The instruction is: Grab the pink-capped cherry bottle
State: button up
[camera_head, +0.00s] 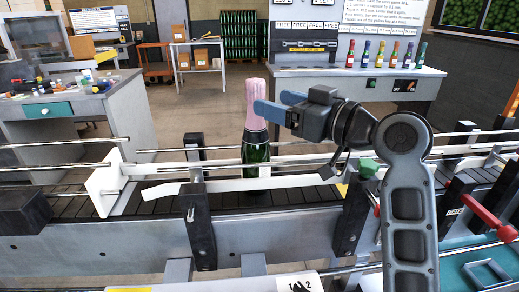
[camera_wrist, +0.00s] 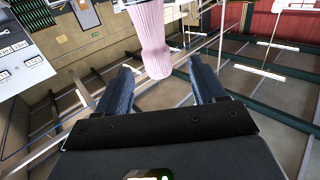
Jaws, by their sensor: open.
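The pink-capped bottle (camera_head: 256,150) stands upright on the conveyor in the head view. Its body is dark green, with a pink foil cap (camera_head: 256,103) over the neck. My gripper (camera_head: 268,105) is at the height of the cap, its blue fingers reaching left across it from the right. In the wrist view the pink cap (camera_wrist: 149,35) shows beyond and between the spread fingertips of my gripper (camera_wrist: 160,68). The fingers are open, with a gap on both sides of the cap. The bottle body is mostly out of the wrist view.
The conveyor (camera_head: 110,243) has guide rails and a white guide plate (camera_head: 106,184) left of the bottle. Black posts (camera_head: 197,225) stand in front. A rear bench (camera_head: 350,85) holds several coloured bottles. A grey workbench (camera_head: 125,110) with small parts is at left.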

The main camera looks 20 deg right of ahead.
aim_at(255, 97)
jog(key=shift+d+f+p+x, duration=0.15)
jog(key=shift+p+x, duration=0.3)
jog(key=shift+x, duration=1.3)
jog(key=shift+d+f+p+x, duration=0.15)
jog(key=shift+p+x, duration=0.3)
jog(key=shift+x, duration=1.35)
jog(key=shift+w, duration=0.1)
jog(key=shift+c, duration=0.5)
grip_shut()
jog(key=shift+r, duration=0.15)
